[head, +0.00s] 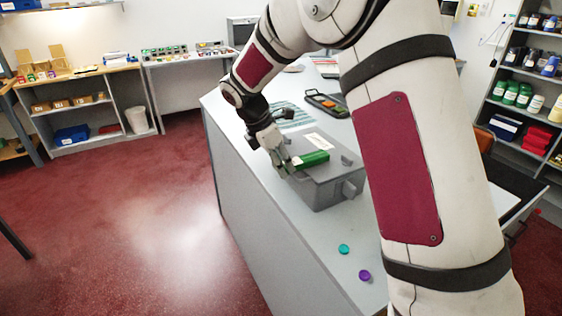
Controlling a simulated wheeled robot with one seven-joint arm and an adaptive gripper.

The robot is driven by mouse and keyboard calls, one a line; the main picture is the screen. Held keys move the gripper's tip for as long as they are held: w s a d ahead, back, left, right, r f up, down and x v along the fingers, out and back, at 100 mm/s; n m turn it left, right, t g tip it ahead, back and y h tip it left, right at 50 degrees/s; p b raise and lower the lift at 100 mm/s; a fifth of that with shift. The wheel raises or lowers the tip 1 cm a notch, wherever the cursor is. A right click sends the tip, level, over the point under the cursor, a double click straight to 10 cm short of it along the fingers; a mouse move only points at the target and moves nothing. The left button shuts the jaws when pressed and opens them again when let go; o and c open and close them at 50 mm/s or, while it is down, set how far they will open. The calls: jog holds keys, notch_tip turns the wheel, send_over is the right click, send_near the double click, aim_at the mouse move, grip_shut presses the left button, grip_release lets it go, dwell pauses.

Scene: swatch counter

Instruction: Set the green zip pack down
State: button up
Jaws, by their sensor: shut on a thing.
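The green zip pack (312,159) is in the fingers of my gripper (287,166), which is shut on its left end. The pack lies level at the top of a grey lidded box (328,188) on the counter (265,211). I cannot tell whether the pack touches the lid or hangs just above it. My gripper reaches in from the upper left, and its fingers hide the pack's left end.
A teal cap (344,249) and a purple cap (364,275) lie on the counter in front of the box. Behind it are a striped mat (298,117) and a dark tray (325,104) with coloured pieces. My arm hides part of the counter's right side.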

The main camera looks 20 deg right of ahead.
jog(key=shift+f, duration=0.2)
jog(key=o, duration=1.2)
jog(key=shift+c, duration=0.2)
